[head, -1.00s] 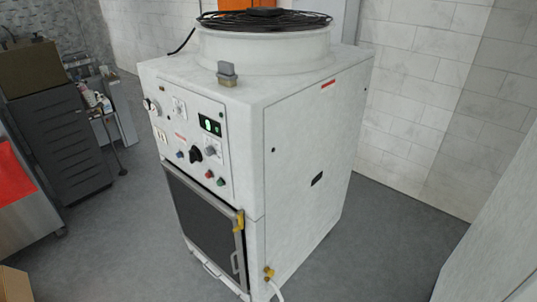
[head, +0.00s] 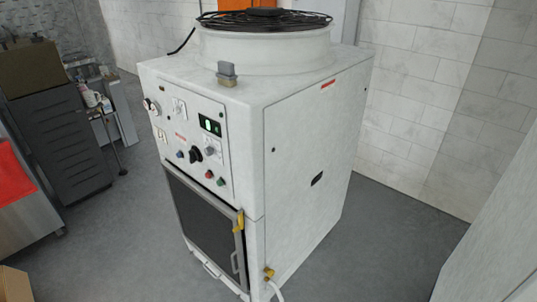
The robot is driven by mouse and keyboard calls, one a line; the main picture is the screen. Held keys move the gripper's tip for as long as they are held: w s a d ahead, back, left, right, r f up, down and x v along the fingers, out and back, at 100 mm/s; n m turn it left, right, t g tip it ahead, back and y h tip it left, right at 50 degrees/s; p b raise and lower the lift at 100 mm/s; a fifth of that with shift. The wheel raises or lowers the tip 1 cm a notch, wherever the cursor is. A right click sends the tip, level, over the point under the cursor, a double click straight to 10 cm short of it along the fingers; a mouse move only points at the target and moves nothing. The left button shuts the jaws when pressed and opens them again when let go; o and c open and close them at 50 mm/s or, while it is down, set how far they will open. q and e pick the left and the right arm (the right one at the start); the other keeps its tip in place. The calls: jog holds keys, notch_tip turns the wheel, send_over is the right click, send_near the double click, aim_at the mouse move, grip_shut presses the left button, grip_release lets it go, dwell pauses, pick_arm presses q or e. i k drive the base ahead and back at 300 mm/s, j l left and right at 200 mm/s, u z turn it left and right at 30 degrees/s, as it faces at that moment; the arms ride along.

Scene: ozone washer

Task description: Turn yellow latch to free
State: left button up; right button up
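The white washer cabinet (head: 305,170) stands in the middle of the head view. A yellow latch (head: 239,222) sits at the upper right corner of its dark, grey-framed front door (head: 203,222). The latch hangs roughly upright along the door frame edge, and the door looks closed. A second yellow part (head: 268,272), a valve with a pale hose, is low on the front right corner. Neither of my grippers is in view.
The control panel (head: 198,140) with knobs and buttons is above the door. A grey drawer cabinet (head: 62,145) and a small cart (head: 105,118) with bottles stand at the left. Grey floor (head: 120,230) in front of the washer is clear. A pale surface (head: 495,230) fills the right edge.

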aim_at(241, 226)
jog(key=i+j, duration=0.15)
jog(key=j, duration=0.35)
jog(key=i+j+z, duration=0.15)
jog(key=j, duration=0.35)
jog(key=i+j, duration=0.1)
jog(key=j, duration=0.35)
jog(key=i+j+z, duration=0.15)
jog(key=j, duration=0.4)
jog(key=i+j, duration=0.1)
jog(key=j, duration=0.4)
jog(key=i+j+z, duration=0.15)
jog(key=j, duration=0.35)
jog(key=k, duration=0.05)
